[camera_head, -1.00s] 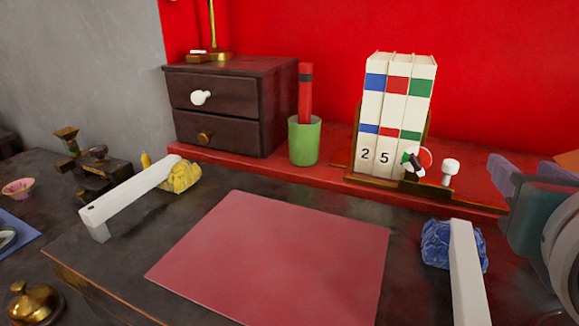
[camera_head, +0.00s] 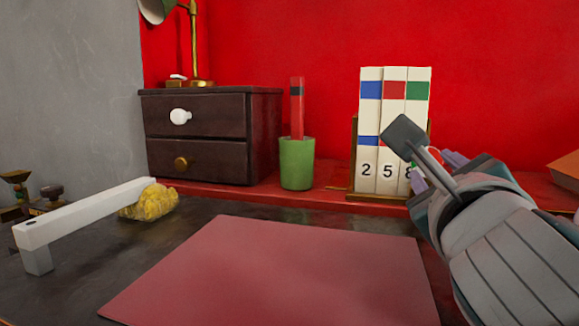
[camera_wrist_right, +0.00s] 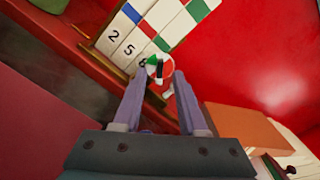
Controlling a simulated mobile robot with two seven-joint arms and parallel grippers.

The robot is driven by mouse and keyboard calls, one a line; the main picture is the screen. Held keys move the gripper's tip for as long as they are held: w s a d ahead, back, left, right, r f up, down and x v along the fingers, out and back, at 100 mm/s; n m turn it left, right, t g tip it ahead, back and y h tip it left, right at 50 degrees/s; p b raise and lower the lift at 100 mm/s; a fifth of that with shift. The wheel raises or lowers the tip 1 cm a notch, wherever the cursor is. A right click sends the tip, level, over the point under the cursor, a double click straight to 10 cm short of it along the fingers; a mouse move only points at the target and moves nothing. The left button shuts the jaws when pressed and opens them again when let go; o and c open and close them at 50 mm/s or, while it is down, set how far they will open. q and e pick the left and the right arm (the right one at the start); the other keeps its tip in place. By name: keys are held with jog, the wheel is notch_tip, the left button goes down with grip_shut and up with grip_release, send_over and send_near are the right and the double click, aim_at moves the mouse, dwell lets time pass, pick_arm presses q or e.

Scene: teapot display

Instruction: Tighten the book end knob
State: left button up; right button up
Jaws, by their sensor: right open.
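The book end (camera_head: 353,160) is a brown-and-gold stand holding several white books with coloured bands and the digits 2, 5 and 8. In the right wrist view, a round disc (camera_wrist_right: 160,68) in red, white, green and black shows at the book end's front, just beyond my fingertips. A small white knob (camera_wrist_right: 168,93) shows below it, between the fingers; contact cannot be told. My right gripper (camera_wrist_right: 158,84) is open, pointing at them. In the head view, my right gripper (camera_head: 434,160) hides most of the book end's right side. My left gripper is out of view.
The book end stands on a red shelf (camera_head: 330,190) beside a green cup (camera_head: 297,163) and a dark drawer cabinet (camera_head: 210,135). A pink mat (camera_head: 270,270) lies clear in front. A yellow crumpled lump (camera_head: 150,203) lies left. An orange box (camera_wrist_right: 245,128) is right of the gripper.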

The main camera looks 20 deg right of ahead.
jog(key=shift+x, duration=0.85)
grip_shut()
